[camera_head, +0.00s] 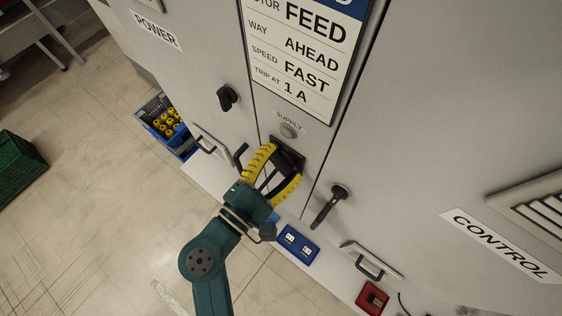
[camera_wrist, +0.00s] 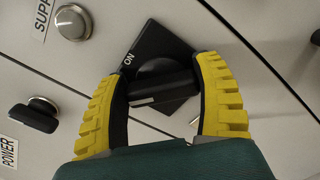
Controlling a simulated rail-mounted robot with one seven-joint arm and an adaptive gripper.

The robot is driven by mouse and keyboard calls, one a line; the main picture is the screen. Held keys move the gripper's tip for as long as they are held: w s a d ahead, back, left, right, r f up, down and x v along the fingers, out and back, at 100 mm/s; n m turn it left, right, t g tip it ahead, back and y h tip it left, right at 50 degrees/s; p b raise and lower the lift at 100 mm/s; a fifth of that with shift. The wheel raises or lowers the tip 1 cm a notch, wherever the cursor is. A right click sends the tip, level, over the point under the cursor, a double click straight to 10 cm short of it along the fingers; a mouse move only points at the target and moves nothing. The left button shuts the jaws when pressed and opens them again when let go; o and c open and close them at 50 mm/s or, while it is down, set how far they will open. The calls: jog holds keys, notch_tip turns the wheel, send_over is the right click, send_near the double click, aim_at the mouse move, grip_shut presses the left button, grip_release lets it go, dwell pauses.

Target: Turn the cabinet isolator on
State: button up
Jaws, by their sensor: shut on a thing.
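The cabinet isolator is a black rotary handle on a black square plate (camera_wrist: 172,42), with a white "ON" mark near the plate's left corner. In the head view its dark plate (camera_head: 289,151) is on the narrow panel below the "SUPPLY" label. My gripper (camera_wrist: 160,72) has its yellow-backed fingers on either side of the isolator handle (camera_wrist: 163,82) and is shut on it. The handle lies across the space between the fingers, with a white line on its near face. In the head view my gripper (camera_head: 285,164) reaches the panel from below and partly hides the isolator.
A round supply lamp (camera_head: 289,130), unlit, is just above the isolator. A black knob (camera_head: 227,97) is to the left and a black door handle (camera_head: 330,205) to the right. Blue (camera_head: 298,245) and red (camera_head: 372,298) boxes are below. A blue bin (camera_head: 172,128) holds yellow-topped items.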

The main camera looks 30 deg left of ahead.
jog(key=m+b, duration=0.1)
jog(key=m, duration=0.1)
jog(key=m+b, duration=0.3)
jog(key=m, duration=0.1)
jog(key=shift+d+f, duration=0.1)
jog(key=shift+f, duration=0.25)
jog(key=shift+m+b, duration=1.4)
jog(key=shift+m, duration=0.6)
jog(key=shift+r, duration=0.1)
jog(key=o, duration=1.2)
jog(key=shift+s, duration=0.15)
jog(key=s+a, duration=0.2)
jog(key=s, duration=0.9)
jog(key=shift+s, duration=0.35)
